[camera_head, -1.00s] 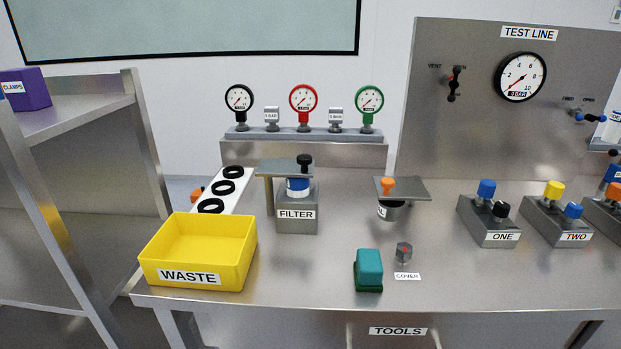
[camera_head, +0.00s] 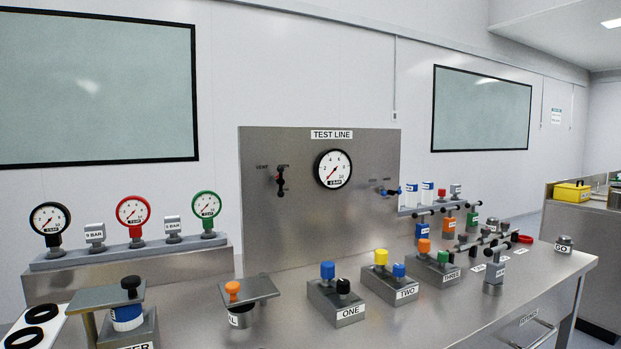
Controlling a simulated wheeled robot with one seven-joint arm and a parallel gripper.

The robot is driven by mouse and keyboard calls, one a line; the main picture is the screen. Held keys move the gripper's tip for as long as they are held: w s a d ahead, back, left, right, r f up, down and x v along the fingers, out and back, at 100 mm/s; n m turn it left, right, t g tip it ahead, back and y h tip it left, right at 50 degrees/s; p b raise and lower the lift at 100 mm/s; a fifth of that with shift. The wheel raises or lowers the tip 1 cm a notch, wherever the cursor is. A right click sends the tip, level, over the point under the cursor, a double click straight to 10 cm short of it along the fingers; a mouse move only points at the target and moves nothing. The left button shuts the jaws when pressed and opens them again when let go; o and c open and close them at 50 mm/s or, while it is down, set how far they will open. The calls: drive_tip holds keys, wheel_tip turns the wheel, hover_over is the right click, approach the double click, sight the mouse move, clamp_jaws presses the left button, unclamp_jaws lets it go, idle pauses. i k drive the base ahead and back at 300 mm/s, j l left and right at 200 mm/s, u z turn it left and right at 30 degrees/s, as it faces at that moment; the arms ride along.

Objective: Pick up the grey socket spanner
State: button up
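I cannot pick out the grey socket spanner with certainty. At the right part of the bench in the head view stands a grey upright piece with a dark crossbar (camera_head: 494,273); it is too small to tell whether it is a spanner. Behind it are several small pieces with dark crossbars, among them a blue one (camera_head: 423,232) and an orange one (camera_head: 449,226). My gripper is not in view.
The steel bench (camera_head: 440,315) carries a gauge rack (camera_head: 130,252), the test line panel (camera_head: 265,225), and blocks ONE (camera_head: 335,305), TWO (camera_head: 390,287) and THREE (camera_head: 438,272). A drawer handle (camera_head: 540,336) shows at the right front. A yellow bin (camera_head: 572,194) stands on a far counter.

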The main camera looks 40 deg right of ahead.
sight(493, 285)
drive_tip(key=k+z, duration=0.1)
drive_tip(key=z, duration=1.4)
